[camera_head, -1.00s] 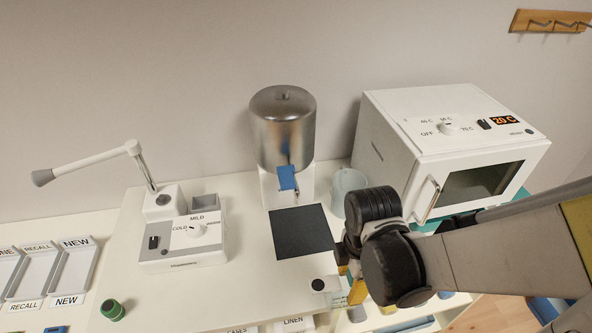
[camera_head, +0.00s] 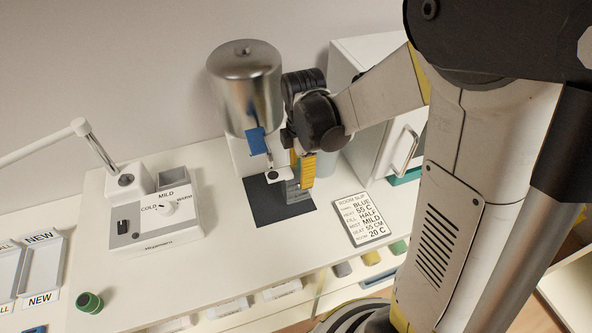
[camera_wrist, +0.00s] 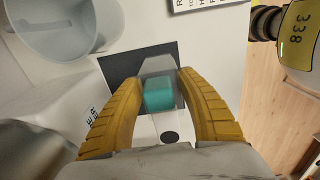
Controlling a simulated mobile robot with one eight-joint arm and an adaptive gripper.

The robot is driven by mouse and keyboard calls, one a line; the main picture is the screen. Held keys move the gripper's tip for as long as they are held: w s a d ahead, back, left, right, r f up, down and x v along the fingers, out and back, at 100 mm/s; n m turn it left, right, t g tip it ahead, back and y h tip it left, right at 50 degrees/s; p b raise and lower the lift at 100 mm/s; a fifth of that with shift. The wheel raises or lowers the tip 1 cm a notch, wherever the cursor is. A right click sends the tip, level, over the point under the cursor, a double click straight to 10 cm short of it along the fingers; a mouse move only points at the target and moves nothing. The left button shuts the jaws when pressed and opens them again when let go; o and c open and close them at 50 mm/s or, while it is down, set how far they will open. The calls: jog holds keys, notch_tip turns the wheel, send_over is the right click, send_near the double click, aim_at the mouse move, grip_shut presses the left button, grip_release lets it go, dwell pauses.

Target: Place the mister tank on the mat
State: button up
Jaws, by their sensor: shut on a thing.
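The mister tank (camera_head: 292,190) is a small clear-grey vessel with a white part carrying a black dot. In the wrist view the tank (camera_wrist: 158,92) shows teal contents between my yellow fingers. My gripper (camera_head: 302,172) is shut on it and holds it over the dark square mat (camera_head: 262,211). The mat (camera_wrist: 113,67) also shows behind the tank in the wrist view. I cannot tell whether the tank's base touches the mat. The fingers and tank hide part of the mat.
A steel dispenser (camera_head: 246,88) with a blue lever (camera_head: 256,141) stands right behind the mat. A white control unit (camera_head: 150,222) is left, a white cabinet (camera_head: 368,58) right. A text card (camera_head: 363,221) lies right of the mat. A green cap (camera_head: 89,302) sits front left.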

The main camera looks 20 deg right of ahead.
jog(key=shift+w, duration=0.25)
jog(key=f, duration=0.1)
jog(key=w+f+b, duration=0.1)
jog(key=f, duration=0.1)
jog(key=shift+w+b, duration=0.15)
jog(key=shift+b, duration=0.15)
jog(key=shift+f, duration=0.25)
jog(key=shift+f, duration=0.2)
jog(key=o, duration=1.1)
jog(key=shift+r, duration=0.1)
